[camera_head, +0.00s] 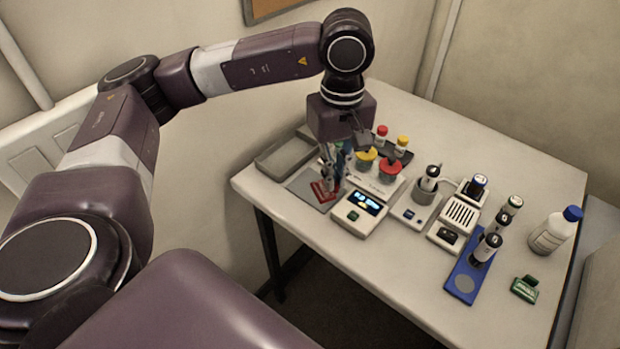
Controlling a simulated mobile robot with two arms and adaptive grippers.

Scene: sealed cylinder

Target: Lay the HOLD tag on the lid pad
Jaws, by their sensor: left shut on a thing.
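My left gripper (334,180) reaches down over the left part of the table, its fingers at a small red tag (322,192). It is shut on this tag, which appears to be the HOLD tag; its lettering is too small to read. The tag is at or just above a grey mat (299,184); I cannot tell whether it touches. I cannot tell which surface is the lid pad. My right gripper is not in view.
A device with a lit display (347,219) stands just right of the mat. Red- and yellow-topped jars (388,172) stand close behind the gripper. A grey tray (283,155) lies behind the mat. A green tag (525,288) and a white bottle (549,236) are at the right.

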